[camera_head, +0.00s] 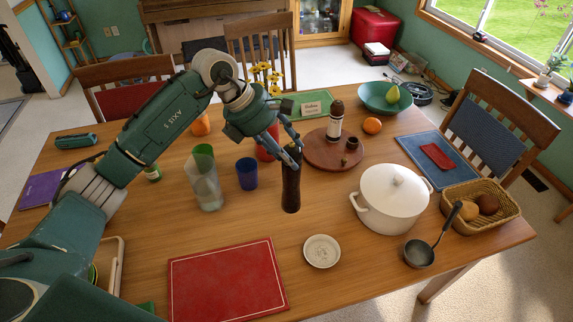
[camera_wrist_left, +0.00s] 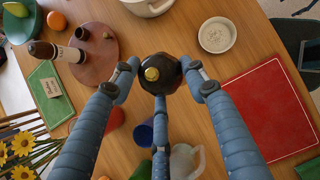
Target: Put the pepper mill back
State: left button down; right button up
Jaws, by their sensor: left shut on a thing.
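My left gripper (camera_head: 291,152) is shut on the dark pepper mill (camera_head: 291,190), around its upper part. The mill is upright over the middle of the table; I cannot tell whether its base touches the wood. In the left wrist view the mill (camera_wrist_left: 158,74) is seen from above, with a brass knob on top, between the fingers (camera_wrist_left: 162,78). A round wooden board (camera_head: 318,159) stands behind and to the right of the mill. My right gripper is not in view.
A white pot (camera_head: 392,199) and a small speckled dish (camera_head: 322,251) stand right of the mill. A red placemat (camera_head: 228,283) lies in front. A blue cup (camera_head: 247,174), a clear pitcher (camera_head: 205,187) and a red vase of yellow flowers (camera_head: 267,148) stand left.

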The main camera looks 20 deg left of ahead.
aim_at(287, 168)
pick_arm(q)
jog(key=shift+d+f, duration=0.1)
jog(key=shift+f, duration=0.75)
notch_tip(287, 168, down, 4)
jog(key=shift+r+p, duration=0.2)
jog(key=shift+p, duration=0.45)
jog(key=shift+f, duration=0.25)
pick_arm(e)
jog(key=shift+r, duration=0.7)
pick_arm(q)
jog(key=shift+f, duration=0.1)
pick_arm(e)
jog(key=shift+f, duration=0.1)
pick_arm(q)
jog(key=c, duration=0.9)
grip_release()
jog(key=shift+c, duration=0.2)
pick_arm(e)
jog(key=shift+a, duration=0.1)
